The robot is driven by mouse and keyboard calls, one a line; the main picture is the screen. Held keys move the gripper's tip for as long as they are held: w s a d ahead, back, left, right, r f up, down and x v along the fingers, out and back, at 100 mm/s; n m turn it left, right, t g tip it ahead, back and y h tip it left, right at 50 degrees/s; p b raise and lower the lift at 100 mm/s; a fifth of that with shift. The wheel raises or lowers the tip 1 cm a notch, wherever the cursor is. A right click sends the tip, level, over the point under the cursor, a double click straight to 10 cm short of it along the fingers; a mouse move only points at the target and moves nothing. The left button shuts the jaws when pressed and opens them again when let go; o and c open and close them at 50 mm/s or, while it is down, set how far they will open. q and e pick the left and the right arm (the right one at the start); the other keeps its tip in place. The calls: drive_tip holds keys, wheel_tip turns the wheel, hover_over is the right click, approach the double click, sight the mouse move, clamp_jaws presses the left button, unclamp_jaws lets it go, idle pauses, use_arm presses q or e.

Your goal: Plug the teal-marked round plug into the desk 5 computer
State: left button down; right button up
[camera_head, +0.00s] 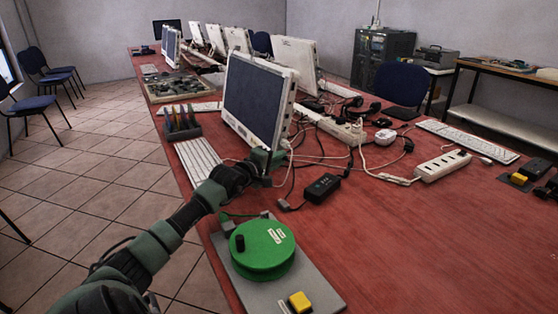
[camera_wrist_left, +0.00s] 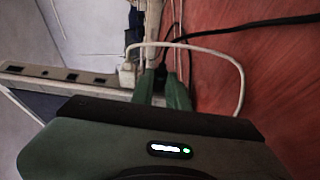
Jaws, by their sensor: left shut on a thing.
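The nearest white all-in-one computer (camera_head: 258,98) stands on the red desk, screen to the left; I cannot read a desk number. My left gripper (camera_head: 264,160) is at its lower right corner. In the left wrist view my left gripper's green fingers (camera_wrist_left: 163,90) are shut on a small dark plug (camera_wrist_left: 160,72), mostly hidden between them. I cannot make out its teal mark. The computer's edge with a row of ports (camera_wrist_left: 72,77) runs in from the left, and a white plug (camera_wrist_left: 127,75) sits at its end, close beside the fingers. My right gripper is not in view.
A black box (camera_head: 322,187), white power strip (camera_head: 443,166) and tangled cables (camera_head: 352,140) lie to the right. A keyboard (camera_head: 198,160) lies left of the computer. The right foreground desk is clear.

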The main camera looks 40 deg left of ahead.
use_arm(q)
drive_tip(key=shift+a, duration=0.15)
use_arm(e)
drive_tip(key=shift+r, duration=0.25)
use_arm(q)
drive_tip(key=c, duration=1.3)
unclamp_jaws()
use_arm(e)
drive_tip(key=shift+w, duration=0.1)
use_arm(q)
drive_tip(key=shift+s, duration=0.65)
drive_tip(key=shift+v, duration=3.3)
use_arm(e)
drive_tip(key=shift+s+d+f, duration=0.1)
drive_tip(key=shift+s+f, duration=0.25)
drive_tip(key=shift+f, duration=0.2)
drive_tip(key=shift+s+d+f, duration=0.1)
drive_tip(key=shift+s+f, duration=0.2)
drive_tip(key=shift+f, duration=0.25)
